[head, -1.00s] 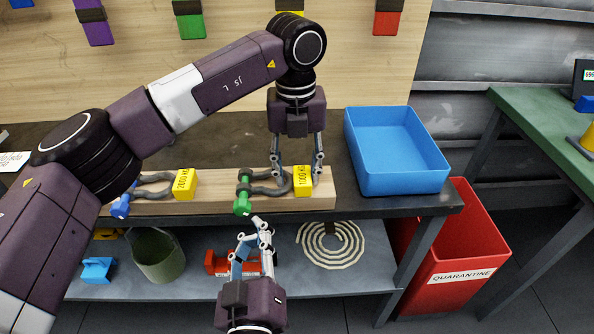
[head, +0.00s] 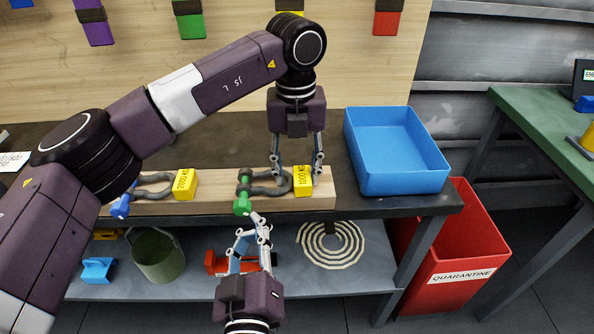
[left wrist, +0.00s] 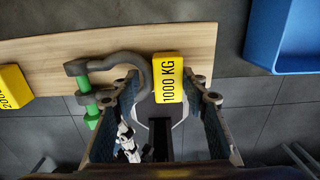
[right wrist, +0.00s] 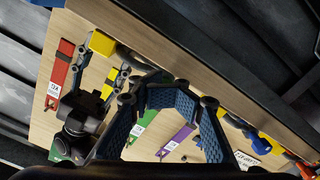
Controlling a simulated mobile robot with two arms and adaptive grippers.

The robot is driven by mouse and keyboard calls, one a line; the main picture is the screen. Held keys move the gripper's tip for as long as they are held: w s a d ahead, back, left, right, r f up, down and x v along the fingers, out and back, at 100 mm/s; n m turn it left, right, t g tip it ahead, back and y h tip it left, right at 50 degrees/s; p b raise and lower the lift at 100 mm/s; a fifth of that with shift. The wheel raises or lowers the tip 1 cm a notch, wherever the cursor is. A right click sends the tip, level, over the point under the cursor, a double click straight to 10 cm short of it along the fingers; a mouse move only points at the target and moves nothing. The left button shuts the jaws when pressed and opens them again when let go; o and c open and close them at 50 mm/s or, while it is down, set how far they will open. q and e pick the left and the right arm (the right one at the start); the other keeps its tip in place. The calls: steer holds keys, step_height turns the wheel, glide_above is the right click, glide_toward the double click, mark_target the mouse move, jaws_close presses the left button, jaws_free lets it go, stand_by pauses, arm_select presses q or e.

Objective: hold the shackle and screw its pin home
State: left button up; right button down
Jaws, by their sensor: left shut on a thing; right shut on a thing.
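A dark grey shackle (head: 270,189) with a green pin (head: 242,196) and a yellow 1000 KG block (head: 303,181) lies at the right end of a wooden board. In the left wrist view, the shackle's bow (left wrist: 128,58) shows beside the yellow block. My right gripper (head: 257,222) reaches up from the front and is shut at the lower end of the green pin. The exact contact is small and partly hidden. The right wrist view shows its fingers (right wrist: 172,95) close up.
A second shackle with a blue pin (head: 122,204) and yellow block (head: 185,184) lies left on the board (head: 218,205). A blue tray (head: 398,180) stands right of the board. A red quarantine bin (head: 465,235) stands below. A shelf under the bench holds a bucket (head: 158,258).

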steer(key=shift+a+r, duration=0.25)
steer(key=shift+a, duration=0.15)
stand_by(0.6)
steer(key=shift+a+f, duration=0.25)
steer(key=shift+a+f, duration=0.1)
steer(key=shift+a, duration=0.3)
stand_by(0.3)
steer(key=shift+f, duration=0.15)
steer(key=s, duration=0.6)
steer(key=shift+f, duration=0.35)
steer(key=shift+d, duration=0.1)
